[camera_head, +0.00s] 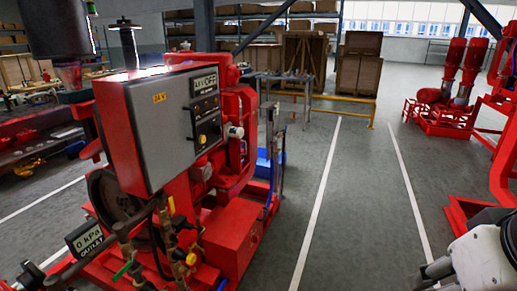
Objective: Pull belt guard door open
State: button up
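The red diesel pumpset (235,232) stands left of centre on a red base frame. White parts of my own arm (482,258) show at the bottom right corner, well apart from the pumpset. My gripper's fingertips cannot be made out.
A floor lane with white lines (325,185) runs clear between the pumpset and red equipment (500,140) at right. Another red pump unit (445,100) stands at the far right. Wooden crates (357,70), a yellow rail (340,97) and shelves are at the back.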

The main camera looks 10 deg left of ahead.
aim_at(248, 115)
jog(key=i+l+u, duration=0.3)
jog(key=i, duration=0.2)
jog(key=i+l+u, duration=0.3)
jog(key=i, duration=0.15)
jog(key=i+l+u, duration=0.15)
jog(key=i+l, duration=1.6)
jog(key=i, duration=0.1)
